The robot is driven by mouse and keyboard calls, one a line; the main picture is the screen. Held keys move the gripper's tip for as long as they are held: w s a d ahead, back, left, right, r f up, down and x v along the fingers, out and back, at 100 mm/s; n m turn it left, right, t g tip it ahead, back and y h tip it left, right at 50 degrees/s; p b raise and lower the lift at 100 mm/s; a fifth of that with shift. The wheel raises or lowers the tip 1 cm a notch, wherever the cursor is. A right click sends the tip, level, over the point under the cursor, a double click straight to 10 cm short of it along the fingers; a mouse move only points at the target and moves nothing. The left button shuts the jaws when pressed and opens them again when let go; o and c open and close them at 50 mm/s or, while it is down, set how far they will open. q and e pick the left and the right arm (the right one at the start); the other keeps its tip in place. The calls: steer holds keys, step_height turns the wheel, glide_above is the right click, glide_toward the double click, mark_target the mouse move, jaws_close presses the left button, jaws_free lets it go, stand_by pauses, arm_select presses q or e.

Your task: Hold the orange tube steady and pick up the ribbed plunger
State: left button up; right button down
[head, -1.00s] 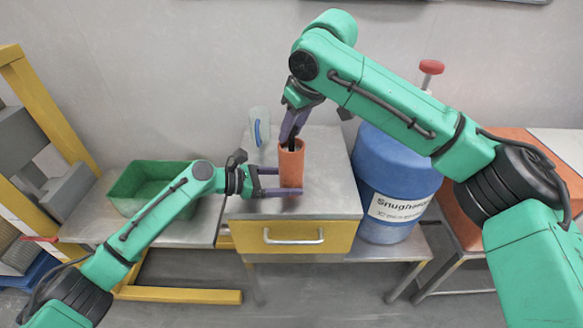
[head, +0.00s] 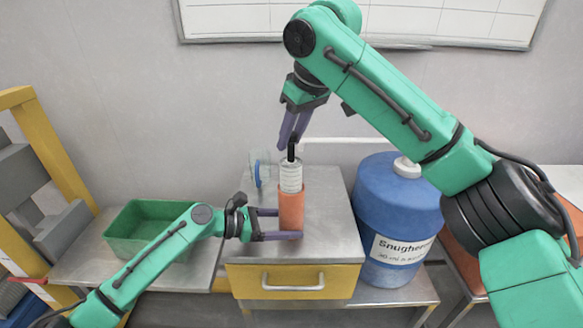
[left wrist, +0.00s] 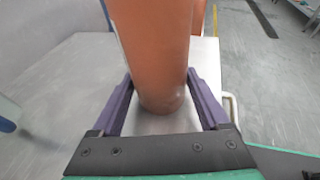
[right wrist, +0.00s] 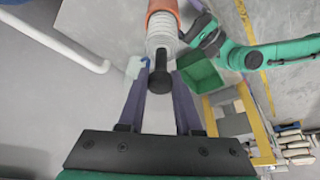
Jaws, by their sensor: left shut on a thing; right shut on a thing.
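The orange tube (head: 291,211) stands upright on the metal cabinet top; it fills the left wrist view (left wrist: 155,50). My left gripper (head: 289,224) is shut on the tube, one finger on each side near its lower part. The ribbed plunger (head: 291,177), white with a black handle, sticks up out of the tube, its lower end hidden inside. My right gripper (head: 291,145) is above, shut on the plunger's black handle, which also shows between its fingers in the right wrist view (right wrist: 158,85).
A clear cup with a blue handle (head: 257,170) stands behind the tube on the cabinet top (head: 325,215). A blue drum (head: 395,215) is on the right. A green bin (head: 150,222) is on the left. The cabinet has a yellow drawer (head: 290,279).

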step_height(320, 180, up, 9)
steer(key=shift+a+f, duration=0.15)
steer(key=shift+f, duration=0.05)
steer(key=shift+r, duration=0.35)
arm_select(q)
steer(key=o, duration=0.8)
steer(key=shift+o, duration=0.2)
